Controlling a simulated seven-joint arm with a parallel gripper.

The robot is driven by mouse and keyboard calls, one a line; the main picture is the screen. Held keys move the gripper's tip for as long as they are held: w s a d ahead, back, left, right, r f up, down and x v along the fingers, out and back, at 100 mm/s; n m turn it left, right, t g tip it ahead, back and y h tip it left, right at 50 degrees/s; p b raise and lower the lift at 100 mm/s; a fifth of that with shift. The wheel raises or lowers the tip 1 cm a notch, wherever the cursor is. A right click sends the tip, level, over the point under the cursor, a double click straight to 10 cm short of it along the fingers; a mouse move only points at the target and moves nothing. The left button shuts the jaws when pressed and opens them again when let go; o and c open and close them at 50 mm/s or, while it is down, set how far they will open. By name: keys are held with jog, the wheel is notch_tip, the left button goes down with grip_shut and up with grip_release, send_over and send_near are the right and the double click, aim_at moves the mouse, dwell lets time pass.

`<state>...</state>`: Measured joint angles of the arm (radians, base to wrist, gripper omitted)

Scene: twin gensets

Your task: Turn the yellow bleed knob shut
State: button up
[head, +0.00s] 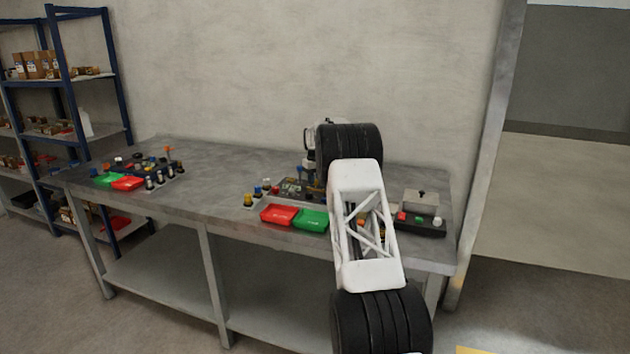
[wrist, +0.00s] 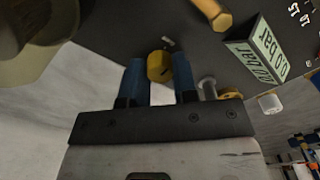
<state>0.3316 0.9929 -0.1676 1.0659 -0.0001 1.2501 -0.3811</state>
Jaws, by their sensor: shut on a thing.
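The yellow bleed knob (wrist: 159,66) shows in the wrist view against a dark panel. My gripper (wrist: 160,72) has its two blue fingers on either side of the knob and is shut on it. A small pale mark lies on the panel just beyond the knob. In the head view my arm hides the gripper and the knob, so the knob's turn angle cannot be checked there.
In the wrist view, an orange-yellow handle (wrist: 213,13) and a green "0.0 bar" display (wrist: 257,52) stand nearby. A grey pin (wrist: 208,88) is right of the fingers. On the bench (head: 222,190) are a red tray (head: 279,214) and a green tray (head: 311,220).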

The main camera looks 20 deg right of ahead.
jog(key=shift+n, duration=2)
jog(key=o, duration=0.9)
jog(key=shift+r, duration=0.1)
jog(key=shift+r, duration=3.85)
jog(key=shift+a+r, duration=0.1)
